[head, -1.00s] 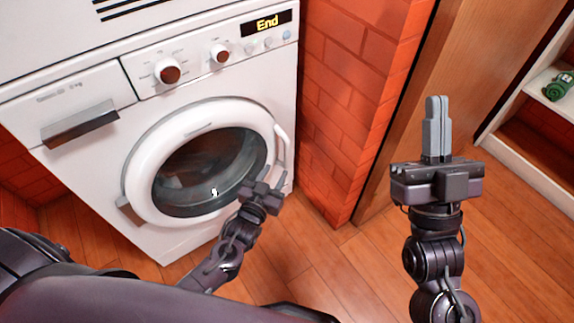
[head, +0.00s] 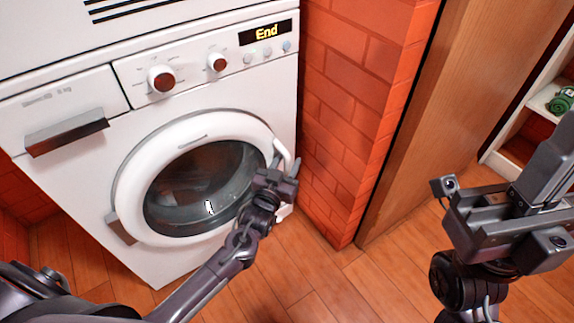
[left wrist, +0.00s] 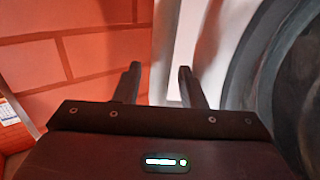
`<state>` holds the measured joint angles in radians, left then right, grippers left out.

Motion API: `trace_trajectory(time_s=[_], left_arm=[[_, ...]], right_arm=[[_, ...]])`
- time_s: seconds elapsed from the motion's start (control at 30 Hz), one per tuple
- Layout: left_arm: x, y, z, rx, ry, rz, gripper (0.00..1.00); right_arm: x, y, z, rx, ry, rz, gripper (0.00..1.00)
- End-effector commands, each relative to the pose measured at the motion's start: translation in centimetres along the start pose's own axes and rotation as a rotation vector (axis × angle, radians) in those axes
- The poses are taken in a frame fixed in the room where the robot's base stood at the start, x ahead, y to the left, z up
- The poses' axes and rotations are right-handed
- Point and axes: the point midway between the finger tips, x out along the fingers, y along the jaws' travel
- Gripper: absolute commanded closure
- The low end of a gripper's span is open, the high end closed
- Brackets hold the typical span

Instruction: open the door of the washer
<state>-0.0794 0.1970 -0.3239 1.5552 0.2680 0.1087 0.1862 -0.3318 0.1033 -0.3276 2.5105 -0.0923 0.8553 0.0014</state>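The white washer (head: 75,185) stands at the left in the head view. Its round door (head: 135,170) looks shut, its white rim flush around the dark glass. A white handle (head: 284,152) sits at the door's right edge, partly hidden by my left gripper (head: 284,168). In the left wrist view my left gripper (left wrist: 158,82) is open; a pale white strip shows between its fingers, with the grey door ring at the right. I cannot tell whether the fingers straddle the handle. My right gripper (head: 555,150) is shut, raised and away from the washer at the right edge.
A red brick wall (head: 350,100) stands close at the right of the washer, and it also shows in the left wrist view (left wrist: 70,60). A wooden panel (head: 420,120) and a white shelf with a green object (head: 562,100) are further right. The wooden floor (head: 330,280) is clear.

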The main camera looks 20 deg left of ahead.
Motion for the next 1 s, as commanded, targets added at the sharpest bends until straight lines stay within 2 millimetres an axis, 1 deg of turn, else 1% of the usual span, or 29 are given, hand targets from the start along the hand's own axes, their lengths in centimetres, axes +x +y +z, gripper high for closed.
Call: trace_trajectory(time_s=[0.27,0.37,0.57,1.0], left_arm=[[0.19,0.02,0.03,0.0,-0.002,0.0,0.63],[0.18,0.02,0.03,0.0,-0.002,0.0,0.74],[0.17,0.0,0.03,0.0,-0.002,0.0,1.0],[-0.12,0.28,-0.05,0.0,-0.002,0.009,1.0]], right_arm=[[-0.01,0.0,0.04,0.0,-0.001,0.0,1.0],[-0.01,0.0,0.04,0.0,-0.001,0.0,1.0],[-0.01,0.0,0.05,0.0,-0.001,0.0,1.0],[0.24,0.02,0.03,-0.001,-0.002,0.0,1.0]])
